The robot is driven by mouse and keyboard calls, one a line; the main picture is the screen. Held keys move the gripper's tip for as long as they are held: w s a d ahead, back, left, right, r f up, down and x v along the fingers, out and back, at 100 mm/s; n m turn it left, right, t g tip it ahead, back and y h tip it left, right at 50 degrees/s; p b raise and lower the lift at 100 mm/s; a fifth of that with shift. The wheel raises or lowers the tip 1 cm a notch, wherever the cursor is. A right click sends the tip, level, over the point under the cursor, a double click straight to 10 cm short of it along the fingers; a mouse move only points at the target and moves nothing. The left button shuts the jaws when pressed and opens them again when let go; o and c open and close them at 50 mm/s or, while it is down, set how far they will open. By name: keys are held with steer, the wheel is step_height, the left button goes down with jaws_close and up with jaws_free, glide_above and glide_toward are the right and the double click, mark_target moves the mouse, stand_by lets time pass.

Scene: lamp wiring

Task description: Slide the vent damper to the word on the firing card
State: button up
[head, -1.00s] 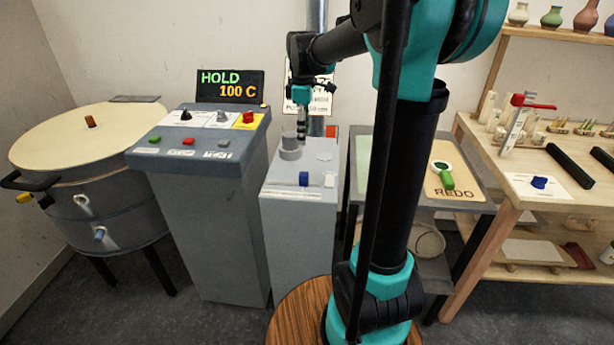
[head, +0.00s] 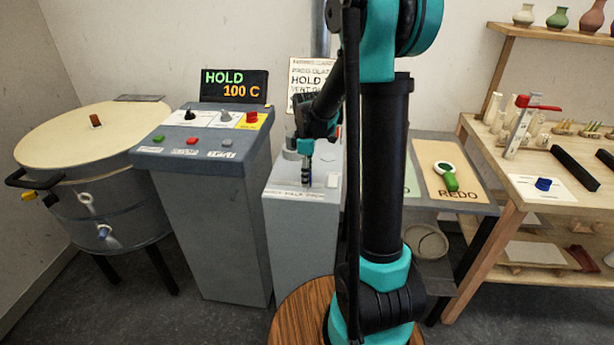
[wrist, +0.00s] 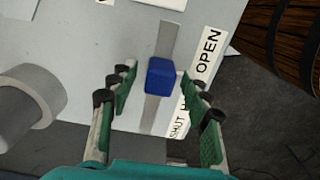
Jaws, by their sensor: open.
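The vent damper's blue knob (wrist: 161,77) sits about midway along a straight grey slot in the wrist view. A label strip (wrist: 207,50) beside the slot reads OPEN at its upper end and SHUT at its lower end; my finger covers most of the middle word. My gripper (wrist: 157,84) is open, with one finger on each side of the knob and gaps visible. In the head view my gripper (head: 306,170) points down over the grey vent cabinet (head: 297,230) and largely hides the knob. The firing card (head: 312,75) on the wall shows HOLD and VENT; my arm covers its damper word.
A grey cylinder (wrist: 30,97) stands on the cabinet top left of my gripper. The control console (head: 205,160) with its HOLD 100 C display (head: 234,86) is to the left, the kiln (head: 90,160) farther left. A table with a REDO mat (head: 452,172) is right.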

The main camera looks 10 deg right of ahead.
steer(key=shift+f, duration=0.25)
jaws_close()
stand_by(0.3)
